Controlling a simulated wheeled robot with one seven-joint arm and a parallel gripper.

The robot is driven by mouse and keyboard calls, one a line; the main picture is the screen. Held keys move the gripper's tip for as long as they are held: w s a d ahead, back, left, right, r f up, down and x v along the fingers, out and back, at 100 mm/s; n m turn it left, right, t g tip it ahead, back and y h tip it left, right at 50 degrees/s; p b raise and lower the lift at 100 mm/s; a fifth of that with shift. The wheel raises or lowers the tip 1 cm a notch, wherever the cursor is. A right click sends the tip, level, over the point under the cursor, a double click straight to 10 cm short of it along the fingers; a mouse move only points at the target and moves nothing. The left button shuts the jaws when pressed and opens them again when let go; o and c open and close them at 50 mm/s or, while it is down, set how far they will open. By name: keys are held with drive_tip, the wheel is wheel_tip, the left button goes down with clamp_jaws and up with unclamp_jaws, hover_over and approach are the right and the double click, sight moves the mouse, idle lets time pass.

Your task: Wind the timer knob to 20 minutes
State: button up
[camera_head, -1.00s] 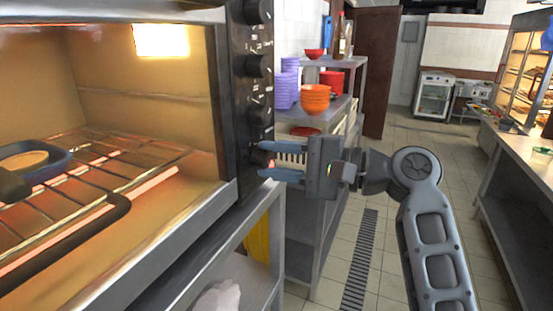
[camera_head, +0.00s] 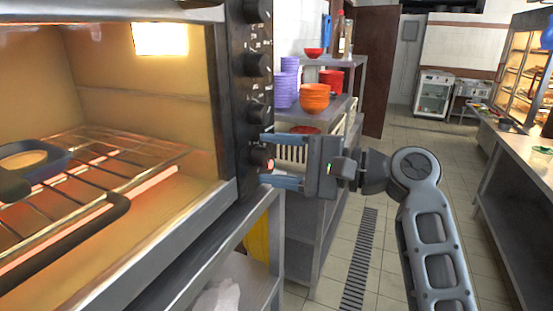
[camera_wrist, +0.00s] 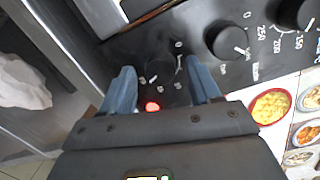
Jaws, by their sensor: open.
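The oven's black control panel (camera_head: 240,95) carries a column of dark knobs. The lowest one, apparently the timer knob (camera_head: 257,158), is level with my gripper (camera_head: 267,160). My gripper is open, one finger above and one below that knob's level, with the fingertips close to the panel. In the wrist view, my gripper (camera_wrist: 162,70) has its two blue-grey fingers apart, on either side of the dark, hard-to-see timer knob (camera_wrist: 160,68). White marks lie around it, but its setting is not readable. A red light (camera_wrist: 152,107) glows beside it.
Other knobs (camera_wrist: 228,38) sit close beside one finger in the wrist view. The lit oven holds a wire rack (camera_head: 110,165) and a dark pan (camera_head: 35,160). A shelf with bowls (camera_head: 315,95) stands behind my gripper. The tiled floor at right is free.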

drive_tip(key=b+v, duration=0.2)
drive_tip(key=v, duration=0.6)
drive_tip(key=s+d+f+m+t+h, duration=0.1)
drive_tip(key=s+d+f+t+h, duration=0.15)
drive_tip(key=f, duration=0.55)
drive_tip(key=s+d+f+m+t+h, duration=0.2)
drive_tip(key=s+f, duration=0.1)
drive_tip(key=f, duration=0.5)
drive_tip(key=s+d+f+m+t+h, duration=0.1)
drive_tip(key=s+d+f+t+h, duration=0.15)
drive_tip(key=f, duration=0.55)
drive_tip(key=s+d+f+t+h, duration=0.1)
drive_tip(key=s+d+f+h, duration=0.25)
drive_tip(key=s+f, duration=0.35)
drive_tip(key=s+d+n+t+h, duration=0.1)
drive_tip(key=s+d+n+h, duration=0.3)
drive_tip(key=s, duration=1.2)
drive_tip(key=s+d+r+n+h, duration=0.1)
drive_tip(key=s+r+n, duration=0.2)
drive_tip(key=s, duration=0.3)
drive_tip(key=s+d+r+n+t+h, duration=0.1)
drive_tip(key=s+d+r+n, duration=0.1)
drive_tip(key=s+r, duration=0.4)
drive_tip(key=shift+s+r+n, duration=0.3)
drive_tip(key=shift+s+n, duration=0.3)
drive_tip(key=shift+s, duration=0.2)
